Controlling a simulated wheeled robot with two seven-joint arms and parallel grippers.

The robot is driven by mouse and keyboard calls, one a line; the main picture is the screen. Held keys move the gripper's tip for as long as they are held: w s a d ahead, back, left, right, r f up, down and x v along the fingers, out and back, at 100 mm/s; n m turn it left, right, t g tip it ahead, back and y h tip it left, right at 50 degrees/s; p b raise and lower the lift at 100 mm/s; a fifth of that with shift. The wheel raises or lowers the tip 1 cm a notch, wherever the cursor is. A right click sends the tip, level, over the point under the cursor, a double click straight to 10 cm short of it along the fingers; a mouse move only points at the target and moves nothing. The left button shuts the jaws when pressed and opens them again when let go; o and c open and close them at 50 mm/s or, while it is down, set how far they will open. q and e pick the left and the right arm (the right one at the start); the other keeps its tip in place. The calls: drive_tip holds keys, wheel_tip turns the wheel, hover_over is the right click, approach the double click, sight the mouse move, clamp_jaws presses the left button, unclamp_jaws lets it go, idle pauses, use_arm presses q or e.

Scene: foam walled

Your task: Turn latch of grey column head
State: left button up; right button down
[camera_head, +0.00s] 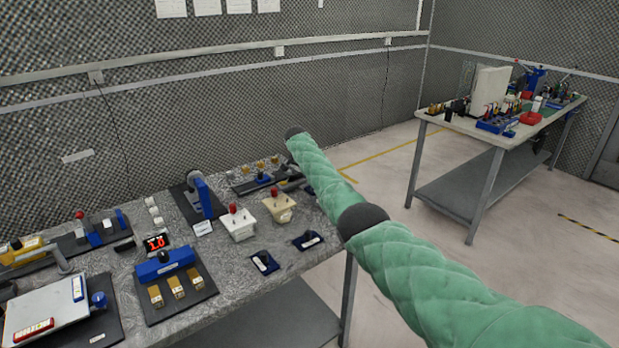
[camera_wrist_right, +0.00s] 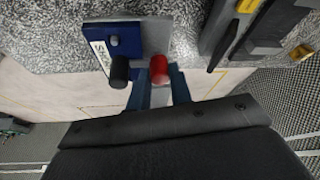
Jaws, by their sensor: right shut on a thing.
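In the right wrist view my right gripper (camera_wrist_right: 159,85) has its two blue fingers closed around a red-tipped handle (camera_wrist_right: 159,68). The handle stands beside a grey metal block (camera_wrist_right: 157,35), with a blue labelled plate (camera_wrist_right: 113,37) to its left. A black knob (camera_wrist_right: 119,69) sticks out from the plate near the left finger. How far the latch is turned, I cannot tell. In the head view my right arm in its green sleeve crosses over the bench's right end, and its gripper cannot be made out. My left gripper is not in view.
The bench (camera_head: 231,271) holds a blue upright device (camera_head: 201,194), two cream boxes with red knobs (camera_head: 238,222) (camera_head: 279,207), a blue clamp with brass blocks (camera_head: 164,265) and a red digit display (camera_head: 156,243). A second table (camera_head: 458,123) stands at the back right, with open floor between.

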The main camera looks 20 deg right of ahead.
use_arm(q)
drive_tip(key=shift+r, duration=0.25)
use_arm(e)
drive_tip(key=c, duration=1.3)
unclamp_jaws()
drive_tip(key=shift+o, duration=0.2)
